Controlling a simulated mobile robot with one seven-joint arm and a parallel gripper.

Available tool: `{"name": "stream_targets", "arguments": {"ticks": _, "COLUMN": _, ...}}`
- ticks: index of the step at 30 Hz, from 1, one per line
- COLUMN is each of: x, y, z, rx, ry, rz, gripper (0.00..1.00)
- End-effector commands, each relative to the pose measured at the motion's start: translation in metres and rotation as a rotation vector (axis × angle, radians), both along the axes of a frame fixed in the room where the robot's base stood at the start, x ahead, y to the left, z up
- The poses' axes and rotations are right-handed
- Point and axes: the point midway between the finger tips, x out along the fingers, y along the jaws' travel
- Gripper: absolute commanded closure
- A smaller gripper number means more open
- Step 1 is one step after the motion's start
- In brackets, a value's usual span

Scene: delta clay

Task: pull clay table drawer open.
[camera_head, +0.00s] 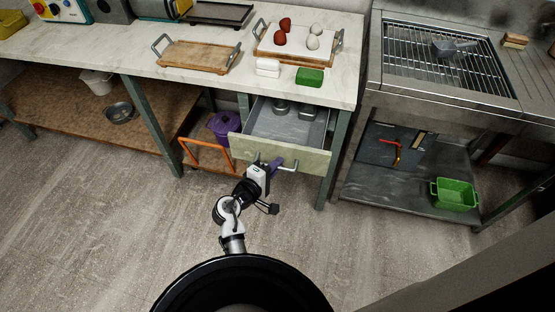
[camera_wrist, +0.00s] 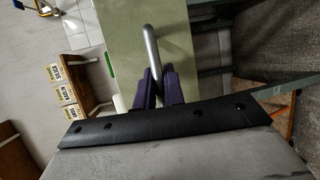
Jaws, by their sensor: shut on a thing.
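The clay table (camera_head: 170,88) has a pale marble-like top and green legs. Its drawer (camera_head: 309,158) is pulled partway out below the top and shows a grey inside. Its pale green front has a metal bar handle (camera_head: 290,168). My gripper (camera_head: 271,165) is at this handle in the head view, with its purple fingers against it. In the wrist view the fingers (camera_wrist: 158,88) close around one end of the handle (camera_wrist: 152,48), in front of the drawer front (camera_wrist: 122,30).
Small metal containers (camera_head: 281,106) sit inside the drawer. An orange frame (camera_head: 208,156) and a purple pot (camera_head: 223,124) are left of the drawer. A metal sink bench (camera_head: 450,116) stands to the right. Open floor (camera_head: 110,215) lies at front left.

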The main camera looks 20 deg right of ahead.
Motion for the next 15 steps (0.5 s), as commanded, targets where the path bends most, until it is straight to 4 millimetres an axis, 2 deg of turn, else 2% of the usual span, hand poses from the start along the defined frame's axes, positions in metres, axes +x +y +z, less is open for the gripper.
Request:
{"name": "stream_targets", "arguments": {"ticks": 6, "x": -0.019, "y": 0.014, "z": 0.000, "rx": 0.000, "ry": 0.001, "rz": 0.002, "gripper": 1.00}}
{"name": "stream_targets", "arguments": {"ticks": 15, "x": -0.029, "y": 0.021, "z": 0.001, "rx": 0.000, "ry": -0.002, "rz": 0.003, "gripper": 1.00}}
